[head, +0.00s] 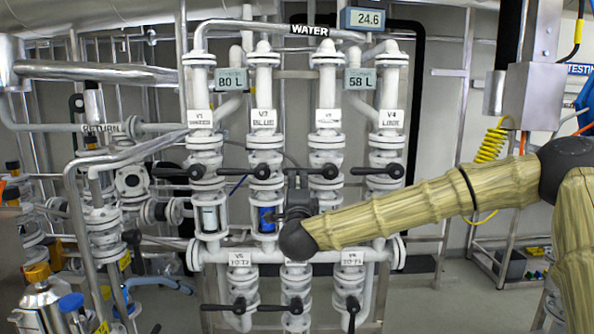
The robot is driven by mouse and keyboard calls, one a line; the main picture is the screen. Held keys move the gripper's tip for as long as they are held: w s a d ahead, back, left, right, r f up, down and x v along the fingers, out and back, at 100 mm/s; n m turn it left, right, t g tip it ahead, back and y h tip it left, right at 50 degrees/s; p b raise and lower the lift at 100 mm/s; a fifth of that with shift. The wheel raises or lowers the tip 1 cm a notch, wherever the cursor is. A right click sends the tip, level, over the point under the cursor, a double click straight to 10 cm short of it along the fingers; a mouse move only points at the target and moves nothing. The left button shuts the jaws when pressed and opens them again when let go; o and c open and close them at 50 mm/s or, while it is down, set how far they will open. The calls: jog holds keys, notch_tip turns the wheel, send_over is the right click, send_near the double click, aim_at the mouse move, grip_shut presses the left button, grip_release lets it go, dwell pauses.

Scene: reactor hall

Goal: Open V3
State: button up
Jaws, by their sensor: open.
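Four labelled upper valves stand in a row. The third valve from the left, whose label (328,118) is too small to read surely, sits between one marked BLUE and V4; by order I take it as V3. Its black lever (322,171) lies level, across its vertical white pipe, with its tip to the left. My gripper (298,181) is dark and points away from me, close to the left end of this lever. It is open. The fingers are small and overlap the dark lever, so I cannot tell whether they touch it. My wrist hides part of the piping below.
Neighbouring levers, the BLUE one (240,172) and the V4 one (372,171), lie level on either side. A blue-filled sight glass (267,219) is just left of my gripper. Lower valves and a horizontal manifold (375,254) are beneath. Displays show 80 L, 58 L and 24.6.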

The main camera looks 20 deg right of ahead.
aim_at(297, 174)
jog(key=p+x, duration=0.3)
jog(key=x, duration=0.6)
jog(key=shift+a, duration=0.1)
grip_shut()
